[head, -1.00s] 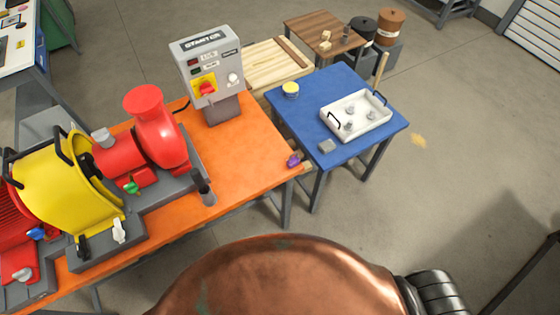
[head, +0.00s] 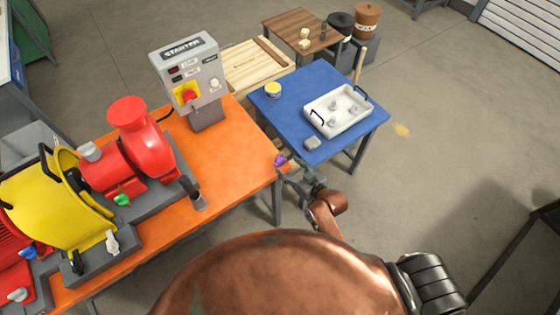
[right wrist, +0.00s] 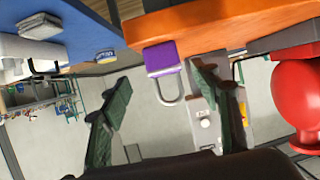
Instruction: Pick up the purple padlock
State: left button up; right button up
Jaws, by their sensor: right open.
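The purple padlock (head: 280,160) is at the right edge of the orange bench top (head: 225,140). In the right wrist view the padlock (right wrist: 162,56) shows a purple body and a grey shackle, against the orange edge. My right gripper (head: 293,171) is just right of the padlock in the head view. In the right wrist view my right gripper (right wrist: 160,80) is open, its two green fingers spread, with the padlock beyond and between their tips. I cannot tell whether a finger touches it. My left gripper is out of view.
A grey starter box (head: 188,75) and a red pump (head: 140,140) with a yellow guard (head: 45,205) stand on the bench. A blue table (head: 275,108) beyond my gripper holds a white tray (head: 318,118), a yellow-lidded tin (head: 273,90) and a small grey block (head: 312,143).

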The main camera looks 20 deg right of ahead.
aim_at(282, 163)
jog(key=x, duration=0.6)
jog(key=shift+a+f, duration=0.25)
jog(key=shift+c, duration=0.2)
jog(key=c, duration=1.3)
jog(key=shift+r, duration=0.15)
jog(key=shift+c, duration=0.2)
jog(key=shift+r, duration=0.25)
notch_tip(282, 163, up, 2)
jog(key=shift+r, duration=0.2)
jog(key=s+a+r, duration=0.5)
jog(key=s+r, duration=0.5)
jog(key=s, duration=0.3)
jog(key=shift+p, duration=0.35)
